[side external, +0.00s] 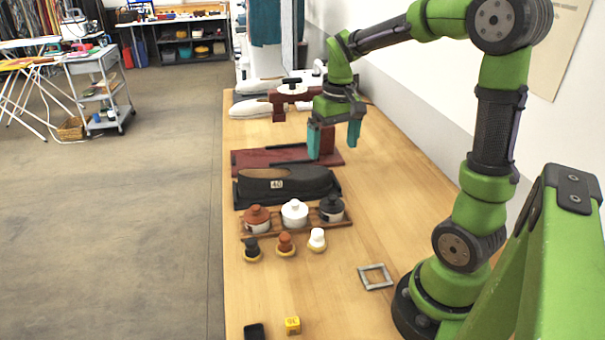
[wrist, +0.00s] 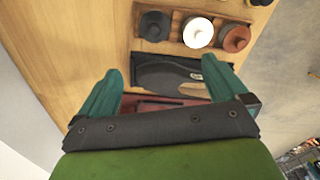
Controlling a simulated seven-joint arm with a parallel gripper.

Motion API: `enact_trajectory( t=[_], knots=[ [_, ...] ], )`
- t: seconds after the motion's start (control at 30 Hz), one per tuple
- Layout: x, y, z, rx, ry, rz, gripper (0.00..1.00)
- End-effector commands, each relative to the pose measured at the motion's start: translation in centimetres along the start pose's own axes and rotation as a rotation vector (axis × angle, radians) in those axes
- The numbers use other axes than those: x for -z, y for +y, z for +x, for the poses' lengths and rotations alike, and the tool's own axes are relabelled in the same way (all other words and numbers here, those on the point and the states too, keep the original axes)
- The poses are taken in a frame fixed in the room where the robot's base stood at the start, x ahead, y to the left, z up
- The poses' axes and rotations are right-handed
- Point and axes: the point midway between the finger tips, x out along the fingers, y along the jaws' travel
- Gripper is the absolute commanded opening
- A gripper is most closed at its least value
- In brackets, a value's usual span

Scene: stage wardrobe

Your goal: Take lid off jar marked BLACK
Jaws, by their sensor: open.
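Three lidded jars stand in a row on a wooden rack (side external: 285,230): one with a brown lid (side external: 257,214), one with a white lid (side external: 294,206) and one with a black lid (side external: 332,203). Any wording on the jars is too small to read. In the wrist view the black lid (wrist: 155,25) is at the left of the row, beside the white lid (wrist: 198,32) and brown lid (wrist: 235,38). My gripper (side external: 334,140) is open and empty, pointing down, behind and above the jars. Its teal fingers (wrist: 162,75) show spread apart in the wrist view.
A dark shoe (side external: 285,183) on a black tray lies between the jars and a dark red board (side external: 245,160). Three small brushes (side external: 285,245) stand in front of the rack.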

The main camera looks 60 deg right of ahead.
Motion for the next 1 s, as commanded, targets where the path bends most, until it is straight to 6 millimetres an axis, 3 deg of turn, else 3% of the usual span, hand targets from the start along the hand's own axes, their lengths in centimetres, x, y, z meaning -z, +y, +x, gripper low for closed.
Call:
enact_trajectory(
  t=[0.17,0.63,1.0],
  knots=[
    [0.2,0.6,-0.5,-0.022,-0.044,-0.069,1.0],
    [-0.3,0.7,8.7,-0.019,-0.046,-0.075,1.0],
    [-0.6,0.8,12.1,-0.019,-0.046,-0.072,1.0]
  ],
)
